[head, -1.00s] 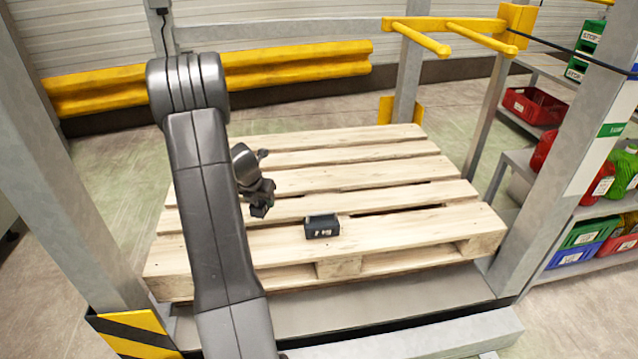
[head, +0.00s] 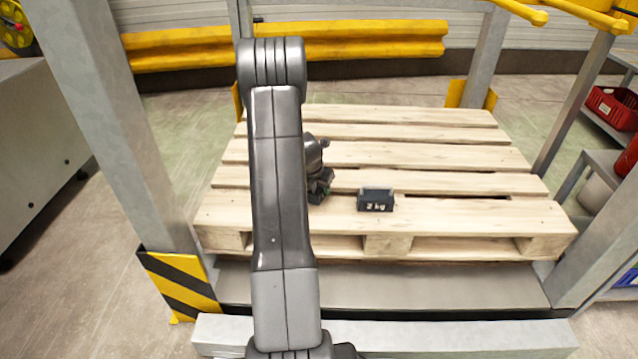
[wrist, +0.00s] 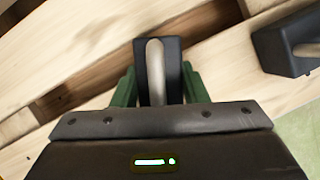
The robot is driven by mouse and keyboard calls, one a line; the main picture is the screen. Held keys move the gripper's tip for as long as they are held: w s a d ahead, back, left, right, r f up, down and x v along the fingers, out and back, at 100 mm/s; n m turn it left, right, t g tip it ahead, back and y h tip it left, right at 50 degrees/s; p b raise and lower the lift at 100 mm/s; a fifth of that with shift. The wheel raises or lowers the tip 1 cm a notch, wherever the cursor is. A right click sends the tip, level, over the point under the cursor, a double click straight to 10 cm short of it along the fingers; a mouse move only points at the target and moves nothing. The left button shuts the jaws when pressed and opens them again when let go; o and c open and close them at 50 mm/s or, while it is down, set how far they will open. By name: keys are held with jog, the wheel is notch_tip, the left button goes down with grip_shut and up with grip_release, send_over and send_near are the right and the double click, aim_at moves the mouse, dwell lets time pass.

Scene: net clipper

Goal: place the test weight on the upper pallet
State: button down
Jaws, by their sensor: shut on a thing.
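My gripper (head: 319,192) is low over the near left-middle part of the wooden pallet (head: 440,215), partly behind my arm in the head view. In the wrist view its green fingers (wrist: 158,84) are shut on a dark block with a pale grey handle, the test weight (wrist: 173,62). Pallet boards show beneath it; I cannot tell whether it touches them. A second dark weight (head: 376,200), marked "2 kg", sits upright on the near boards just right of my gripper. It also shows at the right of the wrist view (wrist: 285,45).
Grey posts stand left (head: 120,130) and right (head: 605,220) of the pallet. A yellow rail (head: 380,38) runs behind. A shelf with a red bin (head: 612,108) stands at far right. Free board lies behind and right of the 2 kg weight.

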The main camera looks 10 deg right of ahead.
jog(key=shift+f, duration=0.6)
jog(key=c, duration=0.8)
grip_release()
jog(key=shift+f, duration=0.1)
jog(key=shift+c, duration=0.2)
jog(key=p+v, duration=0.4)
jog(key=v, duration=0.8)
jog(key=shift+s+p, duration=0.1)
jog(key=shift+p, duration=0.2)
